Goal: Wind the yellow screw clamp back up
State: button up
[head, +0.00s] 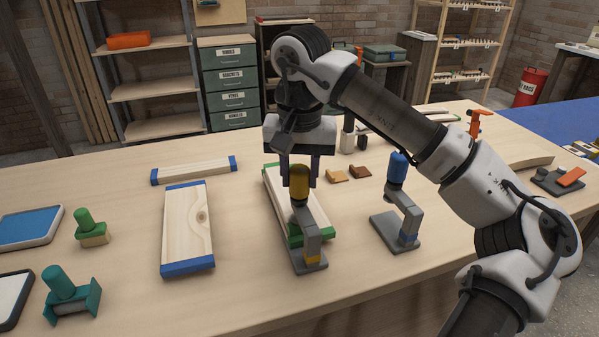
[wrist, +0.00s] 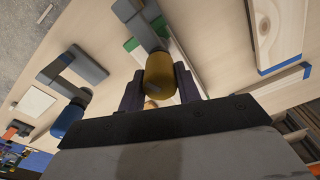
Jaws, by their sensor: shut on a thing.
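The yellow screw clamp (head: 299,190) stands on the bench with its grey frame and foot (head: 309,262) towards the front edge. Its yellow knob is at the top, over a pale board with green ends (head: 308,201). My gripper (head: 301,178) points down from above, with one finger on each side of the yellow knob, shut on it. In the wrist view the yellow knob (wrist: 160,75) sits between the two dark fingers. The clamp's lower screw end and its contact with the board are hidden.
A blue-knobbed clamp (head: 398,168) stands to the right. A blue-ended board (head: 187,228) lies to the left, with green and teal stamp-like tools (head: 86,222) beyond it. Small tan and brown pieces (head: 336,175) lie behind. Bare bench lies between the boards and clamps.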

aim_at(301, 172)
jog(key=shift+n, duration=0.6)
jog(key=o, duration=1)
jog(key=r, duration=0.9)
jog(key=s+r, duration=0.1)
jog(key=r, duration=0.3)
jog(key=shift+d+r, duration=0.1)
jog(key=shift+r, duration=0.3)
